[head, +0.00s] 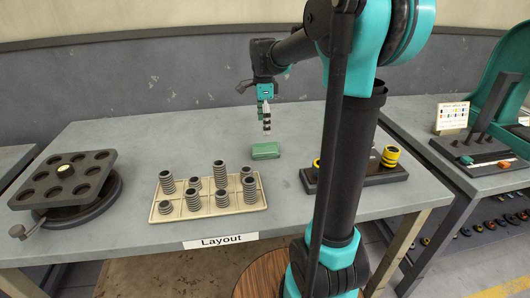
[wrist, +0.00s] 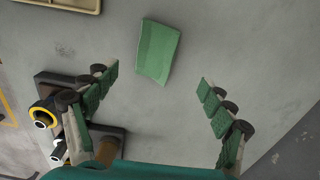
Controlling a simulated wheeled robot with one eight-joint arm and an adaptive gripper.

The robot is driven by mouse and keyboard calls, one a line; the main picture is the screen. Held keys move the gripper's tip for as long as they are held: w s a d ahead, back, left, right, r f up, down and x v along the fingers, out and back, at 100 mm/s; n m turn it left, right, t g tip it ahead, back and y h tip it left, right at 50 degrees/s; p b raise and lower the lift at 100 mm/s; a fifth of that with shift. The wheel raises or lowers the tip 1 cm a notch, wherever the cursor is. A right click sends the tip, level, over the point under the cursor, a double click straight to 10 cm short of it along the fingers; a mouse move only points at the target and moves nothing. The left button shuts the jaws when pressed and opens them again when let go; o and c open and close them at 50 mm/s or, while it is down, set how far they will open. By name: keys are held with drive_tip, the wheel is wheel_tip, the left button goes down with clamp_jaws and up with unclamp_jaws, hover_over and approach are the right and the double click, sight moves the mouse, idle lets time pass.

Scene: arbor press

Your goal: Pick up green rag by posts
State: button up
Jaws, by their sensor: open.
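The green rag (head: 265,151) is a small folded block lying flat on the grey table, near its middle, between the tray of springs and the dark post stand. In the wrist view the rag (wrist: 157,50) lies ahead of the fingertips, roughly centred between them and not touched. My gripper (head: 266,130) hangs pointing down above the rag in the head view. In the wrist view my gripper (wrist: 155,78) is open and empty, its fingers wide apart. The dark post stand (wrist: 60,82) holds yellow and black rings (head: 390,156); my arm hides part of it in the head view.
A cream tray (head: 157,217) with several springs stands to the left of the rag. A dark plate with holes (head: 90,183) is at the far left. A second table (head: 420,115) is on the right. Bare table lies around the rag.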

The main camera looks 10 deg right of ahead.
hover_over(265, 149)
drive_tip(key=f, duration=0.4)
drive_tip(key=shift+w+a+f, duration=0.2)
drive_tip(key=shift+w+f, duration=0.05)
drive_tip(key=shift+f, duration=0.15)
drive_tip(key=shift+s+d+f, duration=0.15)
drive_tip(key=shift+s+f, duration=0.05)
drive_tip(key=shift+f, duration=1.2)
drive_tip(key=shift+s+d+f, duration=0.1)
drive_tip(key=shift+s+f, duration=0.05)
drive_tip(key=shift+f, duration=1.2)
drive_tip(key=shift+c, duration=0.6)
drive_tip(key=c, duration=1.2)
drive_tip(key=shift+r, duration=0.1)
wheel_tip(265, 149, up, 20)
